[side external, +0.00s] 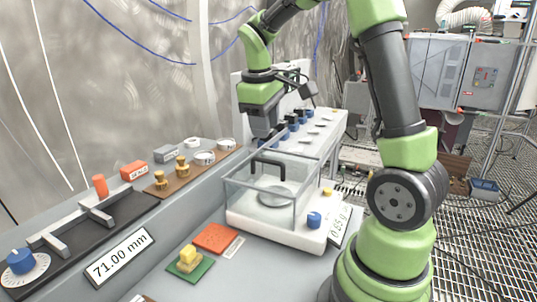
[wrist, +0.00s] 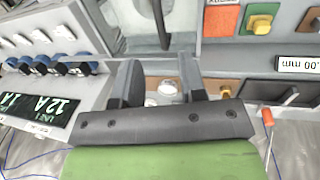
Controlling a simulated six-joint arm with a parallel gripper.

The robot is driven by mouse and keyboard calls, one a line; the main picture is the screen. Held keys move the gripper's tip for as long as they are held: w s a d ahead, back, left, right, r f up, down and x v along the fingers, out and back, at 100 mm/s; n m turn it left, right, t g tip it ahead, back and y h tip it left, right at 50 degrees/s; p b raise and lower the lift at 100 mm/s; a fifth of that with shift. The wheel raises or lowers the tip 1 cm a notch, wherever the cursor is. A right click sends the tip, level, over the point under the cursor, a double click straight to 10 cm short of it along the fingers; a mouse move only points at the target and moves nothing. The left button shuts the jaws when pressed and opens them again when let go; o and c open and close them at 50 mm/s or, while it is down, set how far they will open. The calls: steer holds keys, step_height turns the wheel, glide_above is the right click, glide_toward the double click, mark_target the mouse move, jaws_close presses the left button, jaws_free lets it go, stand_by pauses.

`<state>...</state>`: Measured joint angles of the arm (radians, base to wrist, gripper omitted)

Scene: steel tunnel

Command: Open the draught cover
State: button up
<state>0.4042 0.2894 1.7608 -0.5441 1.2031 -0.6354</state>
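The draught cover (side external: 262,192) is a clear box standing over the round pan (side external: 275,197) of a white balance (side external: 262,227). A dark bar handle (side external: 268,157) sits at its upper part; the handle also shows at the top of the wrist view (wrist: 160,22). My gripper (side external: 264,138) hangs just behind and above the cover, apart from the handle as far as I can tell. In the wrist view my gripper (wrist: 162,78) has its two dark fingers spread, with nothing held between them. The fingertips are partly hidden in the side view.
Brass weights (side external: 182,167) and round dishes (side external: 204,157) stand behind-left. A panel with several blue knobs (side external: 293,124) stands behind. A display (side external: 340,223) sits at the balance's right.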

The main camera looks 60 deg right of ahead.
mark_target(269, 160)
steer(key=f, duration=0.2)
steer(key=d+f, duration=0.1)
steer(key=f, duration=0.5)
steer(key=shift+d, duration=0.25)
steer(key=shift+r, duration=0.1)
steer(key=shift+c, duration=0.5)
jaws_close()
